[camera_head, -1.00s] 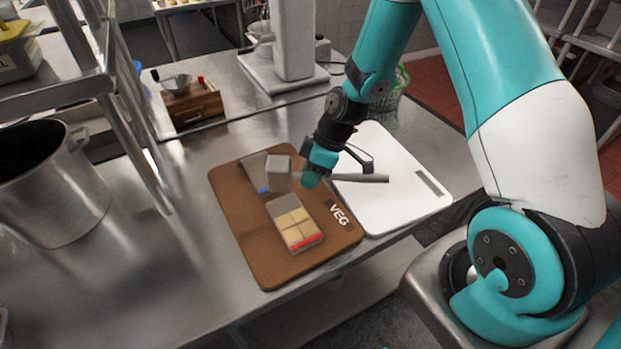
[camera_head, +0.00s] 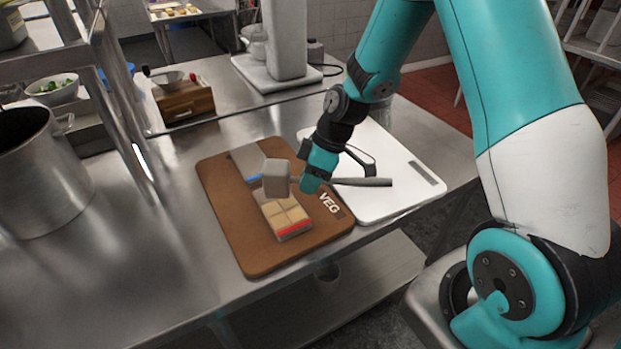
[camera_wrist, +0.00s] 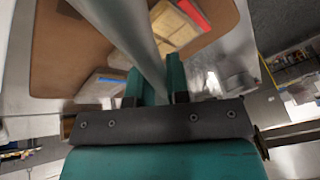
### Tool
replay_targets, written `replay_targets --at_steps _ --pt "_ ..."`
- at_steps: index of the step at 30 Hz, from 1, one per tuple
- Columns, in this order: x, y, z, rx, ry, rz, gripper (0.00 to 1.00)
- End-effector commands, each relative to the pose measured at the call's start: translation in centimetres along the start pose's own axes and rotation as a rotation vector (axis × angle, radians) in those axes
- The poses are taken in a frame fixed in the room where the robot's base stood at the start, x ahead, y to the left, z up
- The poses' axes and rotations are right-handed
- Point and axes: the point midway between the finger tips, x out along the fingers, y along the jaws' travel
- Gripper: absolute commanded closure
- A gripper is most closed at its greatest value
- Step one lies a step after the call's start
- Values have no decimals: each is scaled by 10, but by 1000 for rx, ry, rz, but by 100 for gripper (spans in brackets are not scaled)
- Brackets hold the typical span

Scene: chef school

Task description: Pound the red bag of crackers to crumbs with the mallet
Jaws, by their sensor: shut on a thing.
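My gripper (camera_head: 314,184) is shut on the handle of the mallet (camera_head: 276,178). The handle lies roughly level, with its blocky grey head to the left and its dark end to the right. The red bag (camera_head: 294,231), clear with a red strip, lies on the brown board and shows pale square crackers that look whole. The mallet head covers the bag's far end in the head view; whether it touches is unclear. In the wrist view, the handle (camera_wrist: 140,40) runs between my fingers, and the red bag (camera_wrist: 195,14) is at the top.
A similar bag with a blue strip (camera_head: 247,163) lies close behind on the brown VEG board (camera_head: 230,225). A white board (camera_head: 390,200) is to the right. A large steel pot (camera_head: 45,185) and shelf post stand left. The counter's front left is clear.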

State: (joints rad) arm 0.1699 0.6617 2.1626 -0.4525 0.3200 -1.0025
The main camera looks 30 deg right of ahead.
Motion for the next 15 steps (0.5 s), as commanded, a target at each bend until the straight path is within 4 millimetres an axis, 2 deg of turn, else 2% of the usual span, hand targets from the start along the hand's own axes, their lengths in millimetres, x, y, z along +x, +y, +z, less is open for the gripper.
replay_targets --at_steps 15 --pt "4 2 3 1 2 2 100"
